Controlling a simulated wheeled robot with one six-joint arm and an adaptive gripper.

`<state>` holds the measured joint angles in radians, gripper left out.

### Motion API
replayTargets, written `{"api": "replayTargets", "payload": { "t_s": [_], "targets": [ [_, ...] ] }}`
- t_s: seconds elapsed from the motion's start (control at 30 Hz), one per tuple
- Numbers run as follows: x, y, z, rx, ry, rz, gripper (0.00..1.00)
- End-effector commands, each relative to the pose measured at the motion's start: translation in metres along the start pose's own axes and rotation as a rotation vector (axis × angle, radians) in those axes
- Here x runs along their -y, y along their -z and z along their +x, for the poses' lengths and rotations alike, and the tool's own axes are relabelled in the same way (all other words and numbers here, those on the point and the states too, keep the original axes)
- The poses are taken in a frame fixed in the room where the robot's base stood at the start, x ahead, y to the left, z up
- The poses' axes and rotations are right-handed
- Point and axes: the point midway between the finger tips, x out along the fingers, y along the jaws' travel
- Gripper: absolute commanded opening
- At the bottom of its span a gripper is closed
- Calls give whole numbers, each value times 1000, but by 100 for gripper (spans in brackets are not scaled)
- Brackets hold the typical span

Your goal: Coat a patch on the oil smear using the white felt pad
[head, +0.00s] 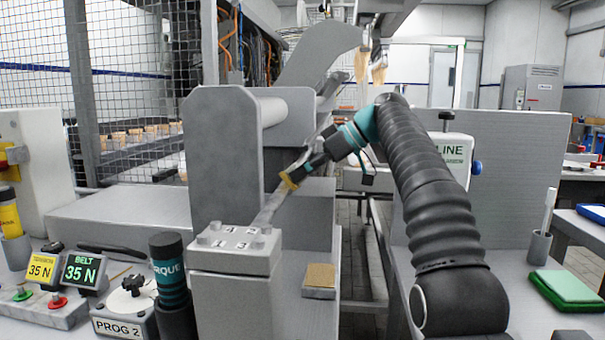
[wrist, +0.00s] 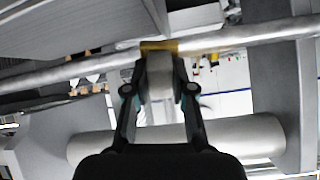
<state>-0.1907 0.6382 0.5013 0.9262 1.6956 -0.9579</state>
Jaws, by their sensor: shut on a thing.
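My gripper (head: 303,171) is out in front, left of the arm's bend, beside the grey machine housing. It is shut on a pale grey block with a yellow-tan edge (head: 289,181). In the wrist view the fingers (wrist: 158,92) flank the pale block (wrist: 160,73), whose yellow-tan end lies close to a long metal bar (wrist: 245,36). I cannot tell whether it touches the bar. I cannot tell whether this block is the white felt pad. No oil smear can be made out in either view.
A numbered grey block (head: 238,250) stands below the gripper, with a slanting metal strip (head: 270,207) above it. A tan-topped block (head: 320,275) sits to its right. A knob panel (head: 128,303) and dark cylinder (head: 169,272) are at left. A green pad (head: 566,287) lies at right.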

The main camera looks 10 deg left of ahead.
Motion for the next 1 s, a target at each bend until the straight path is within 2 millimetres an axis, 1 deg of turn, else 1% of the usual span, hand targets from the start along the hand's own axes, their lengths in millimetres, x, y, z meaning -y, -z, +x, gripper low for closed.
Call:
{"api": "replayTargets", "payload": {
  "t_s": [0.17,0.6,0.87,1.0],
  "targets": [
    [3,-2,0,0,0,-1,0],
    [36,-9,2,1,1,-1,0],
    [42,-9,1,1,2,0,0],
    [49,-11,1,1,2,0,0]
  ]
}}
